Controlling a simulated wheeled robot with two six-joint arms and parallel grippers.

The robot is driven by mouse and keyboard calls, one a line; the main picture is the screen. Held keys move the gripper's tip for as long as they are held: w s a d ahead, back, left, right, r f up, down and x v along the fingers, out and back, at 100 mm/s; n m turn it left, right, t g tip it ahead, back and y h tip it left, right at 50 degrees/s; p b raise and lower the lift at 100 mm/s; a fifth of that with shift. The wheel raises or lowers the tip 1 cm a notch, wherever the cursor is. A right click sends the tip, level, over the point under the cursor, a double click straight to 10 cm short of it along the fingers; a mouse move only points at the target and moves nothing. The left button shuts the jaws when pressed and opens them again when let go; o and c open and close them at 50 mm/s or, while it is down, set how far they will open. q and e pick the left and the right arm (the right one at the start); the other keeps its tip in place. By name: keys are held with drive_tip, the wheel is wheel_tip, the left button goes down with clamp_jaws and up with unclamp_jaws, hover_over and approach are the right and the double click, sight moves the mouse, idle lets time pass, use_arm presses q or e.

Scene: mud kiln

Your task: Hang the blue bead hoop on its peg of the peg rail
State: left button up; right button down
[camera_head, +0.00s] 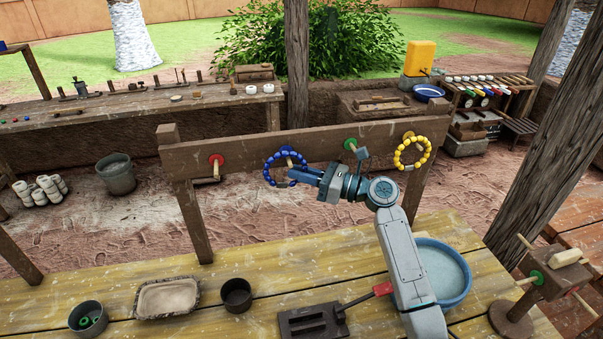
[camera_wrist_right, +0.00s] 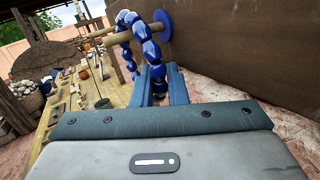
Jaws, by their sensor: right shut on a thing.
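The blue bead hoop (camera_head: 268,165) is up at the peg rail (camera_head: 325,145), left of its middle. My right gripper (camera_head: 305,176) is shut on the hoop's lower right part. In the right wrist view the hoop (camera_wrist_right: 150,50) rises from between the fingers (camera_wrist_right: 160,90). The wooden peg with the blue disc (camera_wrist_right: 163,25) sticks out of the rail, and its shaft (camera_wrist_right: 120,36) seems to pass through the hoop. In the head view the peg (camera_head: 290,161) shows inside the ring. Whether the hoop rests on the peg I cannot tell. My left gripper is not in view.
A yellow bead hoop (camera_head: 427,152) hangs at the rail's right. The red peg (camera_head: 216,161) and green peg (camera_head: 350,145) flank the blue one, both bare. Below, the table (camera_head: 280,265) holds a dark cup (camera_head: 236,296), a shallow tray (camera_head: 167,298) and a blue basin (camera_head: 465,292).

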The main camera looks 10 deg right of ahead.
drive_tip(key=c, duration=1.4)
unclamp_jaws()
drive_tip(key=shift+s, duration=0.1)
drive_tip(key=shift+o, duration=0.2)
drive_tip(key=shift+s+a+r, duration=0.1)
drive_tip(key=shift+s+r, duration=0.05)
drive_tip(key=shift+r, duration=0.05)
drive_tip(key=shift+d+f, duration=0.1)
drive_tip(key=shift+d, duration=0.25)
drive_tip(key=b+v, duration=0.4)
drive_tip(key=v, duration=0.6)
drive_tip(key=shift+s+f, duration=0.2)
